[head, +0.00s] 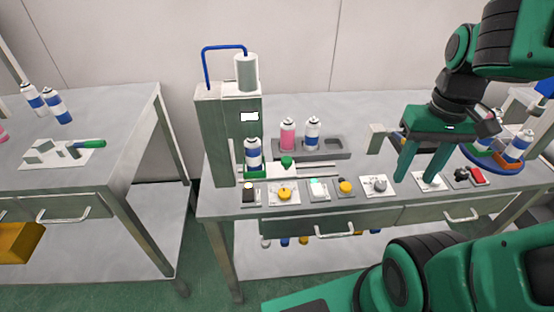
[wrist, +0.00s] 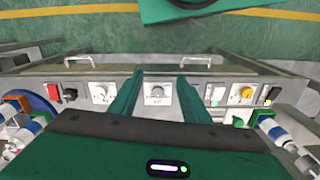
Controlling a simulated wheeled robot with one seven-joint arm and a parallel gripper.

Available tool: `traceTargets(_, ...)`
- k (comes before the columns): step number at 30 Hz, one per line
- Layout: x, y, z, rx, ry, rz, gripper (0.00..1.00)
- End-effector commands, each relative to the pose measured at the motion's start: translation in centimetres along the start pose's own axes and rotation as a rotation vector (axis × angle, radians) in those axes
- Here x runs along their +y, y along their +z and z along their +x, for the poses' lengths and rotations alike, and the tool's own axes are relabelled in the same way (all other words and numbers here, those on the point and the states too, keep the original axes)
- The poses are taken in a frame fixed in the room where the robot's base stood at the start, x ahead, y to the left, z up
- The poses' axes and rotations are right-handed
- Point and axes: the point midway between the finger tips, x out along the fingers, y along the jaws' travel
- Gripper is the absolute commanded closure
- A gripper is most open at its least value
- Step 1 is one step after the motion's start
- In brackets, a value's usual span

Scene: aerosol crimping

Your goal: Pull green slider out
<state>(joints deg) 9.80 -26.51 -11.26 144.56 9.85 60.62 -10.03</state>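The green slider (head: 256,173) sits at the foot of the grey crimping machine (head: 212,140), with a blue and white can (head: 253,153) standing upright on it. A green knob (head: 287,161) is just to its right, by a white block; whether it joins the slider is unclear. The knob also shows in the wrist view (wrist: 238,122). My gripper (head: 414,181) is well to the right of the slider, above the table's right part, with its fingers pointing down. The fingers are apart and nothing is between them; a white card with a grey part (wrist: 157,91) lies beyond the gap.
A grey tray (head: 337,154) holds a pink can (head: 288,134) and a white-blue can (head: 312,133) behind the knob. Several small parts on cards line the front edge, including a yellow one (head: 284,193). More cans (head: 519,146) stand at the right. A second table (head: 110,112) is at left.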

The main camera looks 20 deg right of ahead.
Motion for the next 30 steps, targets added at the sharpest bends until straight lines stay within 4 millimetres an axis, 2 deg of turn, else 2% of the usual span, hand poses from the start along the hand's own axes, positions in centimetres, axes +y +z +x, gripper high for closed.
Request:
traceTargets(1, -1.1, -1.5, -0.3, -0.004, 0.006, -0.125, 0.57)
traceTargets(5, -4.6, -5.5, -1.1, -0.004, 0.016, -0.513, 0.57)
traceTargets(9, -9.5, -9.2, -1.6, -0.005, 0.021, -0.943, 0.57)
traceTargets(13, -14.8, -12.0, -1.6, -0.006, 0.021, -1.343, 0.57)
traceTargets(18, -21.6, -14.0, -1.1, -0.004, 0.013, -1.803, 0.57)
traceTargets(21, -24.6, -14.5, -0.8, -0.002, 0.008, -1.992, 0.57)
traceTargets(24, -26.4, -14.7, -0.6, 0.001, 0.004, -2.108, 0.57)
traceTargets(30, -27.1, -14.8, 0.3, 0.001, 0.001, -2.165, 0.57)
